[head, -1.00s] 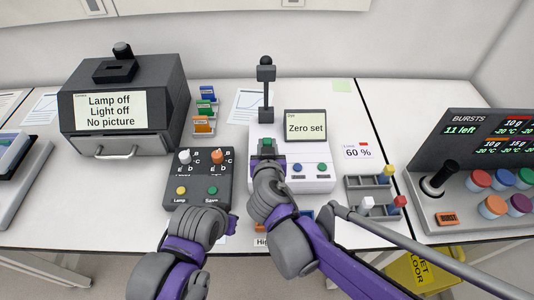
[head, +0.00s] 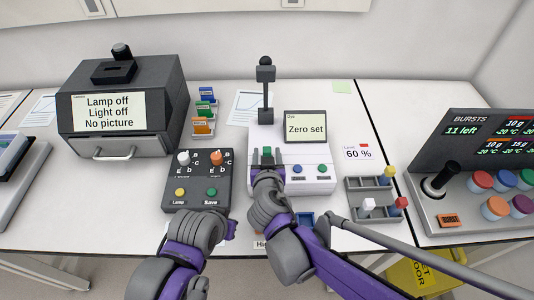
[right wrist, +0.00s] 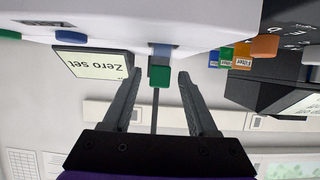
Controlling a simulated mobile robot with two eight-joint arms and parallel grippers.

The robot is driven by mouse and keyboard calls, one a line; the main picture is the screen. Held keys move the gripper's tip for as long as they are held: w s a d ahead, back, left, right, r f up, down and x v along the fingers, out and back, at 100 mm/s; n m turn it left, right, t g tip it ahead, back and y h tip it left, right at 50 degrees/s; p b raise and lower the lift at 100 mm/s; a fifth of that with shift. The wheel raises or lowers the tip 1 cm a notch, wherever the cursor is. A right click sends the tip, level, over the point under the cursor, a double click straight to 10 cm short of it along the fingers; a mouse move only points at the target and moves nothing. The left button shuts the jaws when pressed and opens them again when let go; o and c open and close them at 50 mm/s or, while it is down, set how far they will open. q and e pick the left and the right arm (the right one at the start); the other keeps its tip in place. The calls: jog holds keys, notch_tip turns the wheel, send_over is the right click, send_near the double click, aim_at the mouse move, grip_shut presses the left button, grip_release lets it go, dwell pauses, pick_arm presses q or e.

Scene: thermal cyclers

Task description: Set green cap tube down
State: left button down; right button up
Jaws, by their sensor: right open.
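The green cap tube (head: 267,152) stands at the front left of the white "Zero set" device (head: 310,182). In the right wrist view, which is upside down, the green cap (right wrist: 160,76) and a short grey-blue part above it in the picture show against the device. My right gripper (head: 267,164) is open, with one finger on each side of the cap and gaps between; it also shows in the right wrist view (right wrist: 159,78). The tube's lower part is hidden. My left gripper (head: 232,228) is low at the front, its fingers mostly hidden.
A dark control box (head: 197,181) with knobs is left of the device. A grey rack (head: 371,183) with coloured pieces is to the right. Coloured filter blocks (head: 204,109) stand behind. A bursts console (head: 470,207) is far right. A dark post (head: 265,90) rises behind the cap.

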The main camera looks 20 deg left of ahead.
pick_arm(q)
jog(key=shift+w+r, duration=0.1)
jog(key=shift+r, duration=0.1)
pick_arm(e)
jog(key=shift+r, duration=0.3)
pick_arm(q)
jog(key=shift+w+r+p, duration=0.3)
jog(key=shift+r+p, duration=0.35)
jog(key=shift+r, duration=0.1)
pick_arm(e)
jog(key=v, duration=1.2)
jog(key=shift+f, duration=0.1)
